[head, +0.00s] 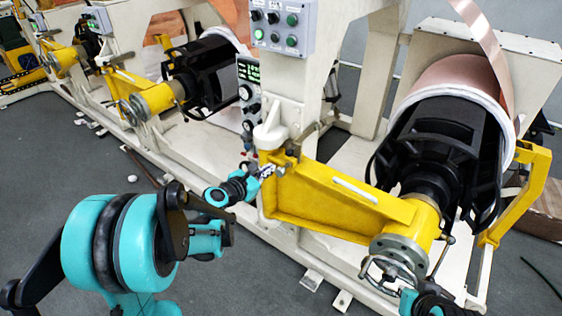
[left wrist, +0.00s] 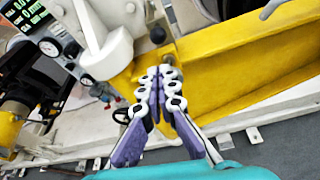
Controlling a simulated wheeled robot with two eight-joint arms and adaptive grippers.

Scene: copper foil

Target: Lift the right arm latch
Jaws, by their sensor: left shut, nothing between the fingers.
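The yellow right arm (head: 340,200) runs from the white machine column to the black roll holder. Its latch (head: 287,157) is a small metal fitting on top of the arm's column end. In the left wrist view a dark round knob (left wrist: 157,35) and a metal pin (left wrist: 168,59) show there, just beyond my fingertips. My left gripper (head: 268,171) is shut and empty, its tips close to the latch; contact cannot be told. It also shows in the left wrist view (left wrist: 160,74). Part of my right arm shows at the bottom right edge, but its fingers are not visible.
A handwheel (head: 392,277) sits under the arm's outer end. A copper roll (head: 452,78) with a black holder is behind it. A control box (head: 283,27) and a gauge panel (head: 248,92) are on the column.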

